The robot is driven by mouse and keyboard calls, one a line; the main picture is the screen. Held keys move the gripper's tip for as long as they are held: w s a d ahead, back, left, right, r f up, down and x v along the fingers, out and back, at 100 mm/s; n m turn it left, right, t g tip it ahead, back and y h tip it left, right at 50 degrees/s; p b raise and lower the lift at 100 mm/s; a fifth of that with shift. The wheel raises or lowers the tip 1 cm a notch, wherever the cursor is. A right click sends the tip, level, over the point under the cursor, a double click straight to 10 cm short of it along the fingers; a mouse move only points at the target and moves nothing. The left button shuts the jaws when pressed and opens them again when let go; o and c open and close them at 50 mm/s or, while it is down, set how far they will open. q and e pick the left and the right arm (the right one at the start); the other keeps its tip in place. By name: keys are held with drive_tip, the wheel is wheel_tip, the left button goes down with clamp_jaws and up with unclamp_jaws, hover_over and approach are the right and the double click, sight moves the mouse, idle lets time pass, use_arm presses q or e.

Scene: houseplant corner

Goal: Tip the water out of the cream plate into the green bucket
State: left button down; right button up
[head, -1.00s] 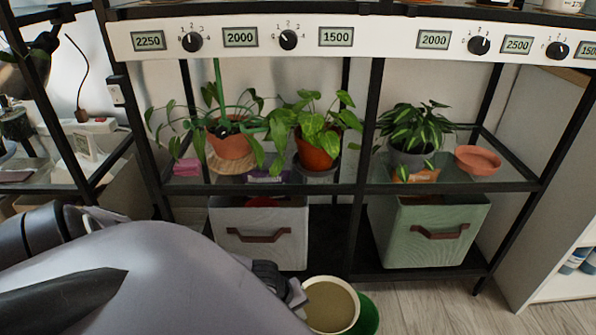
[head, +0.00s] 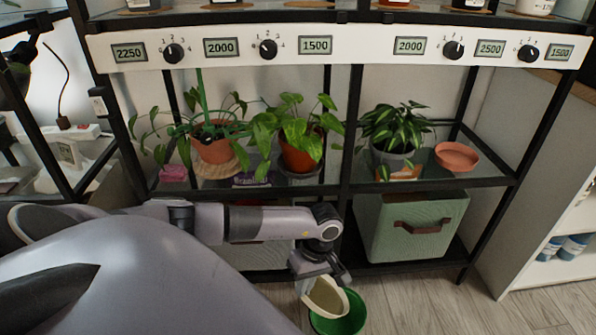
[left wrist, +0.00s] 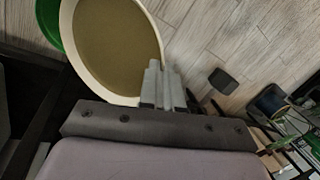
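The cream plate (head: 327,298) is held tilted over the green bucket (head: 350,322), which stands on the floor at the bottom of the head view. My left gripper (head: 318,270) is shut on the plate's rim from behind and above. In the left wrist view the fingers (left wrist: 162,88) pinch the rim of the plate (left wrist: 67,28). The plate's inside looks olive-brown there; how much water it holds is hard to tell. Part of the green bucket (left wrist: 48,25) shows beyond the plate. No stream of water is clearly visible. My right gripper is not in view.
A black shelf rack stands behind, with potted plants and a terracotta saucer (head: 457,156) on its glass shelf. A green fabric bin (head: 410,228) sits on its bottom shelf, close behind the bucket. The wooden floor (head: 430,300) right of the bucket is clear.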

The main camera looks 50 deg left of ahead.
use_arm(q)
drive_tip(key=shift+w+d+r+g+b, duration=0.15)
drive_tip(key=shift+w+r+g+b, duration=0.25)
drive_tip(key=shift+w+r+g, duration=0.2)
drive_tip(key=shift+w+d+r+g+y+b, duration=0.25)
drive_tip(key=shift+w+r+g+y+b, duration=0.25)
drive_tip(key=shift+w+b, duration=0.45)
drive_tip(key=shift+w+d+r+g, duration=0.1)
drive_tip(key=shift+r+g, duration=0.3)
drive_tip(key=shift+w+d+r+g, duration=0.15)
drive_tip(key=shift+w+r+g, duration=0.25)
drive_tip(key=shift+w, duration=0.2)
drive_tip(key=shift+w+d+r+g, duration=0.15)
drive_tip(key=shift+w+r+g, duration=0.15)
drive_tip(key=shift+w+g, duration=0.25)
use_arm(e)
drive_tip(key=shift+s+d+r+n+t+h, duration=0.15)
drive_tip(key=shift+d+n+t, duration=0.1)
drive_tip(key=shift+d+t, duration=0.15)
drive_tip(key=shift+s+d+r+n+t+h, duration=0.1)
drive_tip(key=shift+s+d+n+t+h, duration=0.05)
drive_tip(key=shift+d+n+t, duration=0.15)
use_arm(q)
drive_tip(key=shift+y, duration=0.3)
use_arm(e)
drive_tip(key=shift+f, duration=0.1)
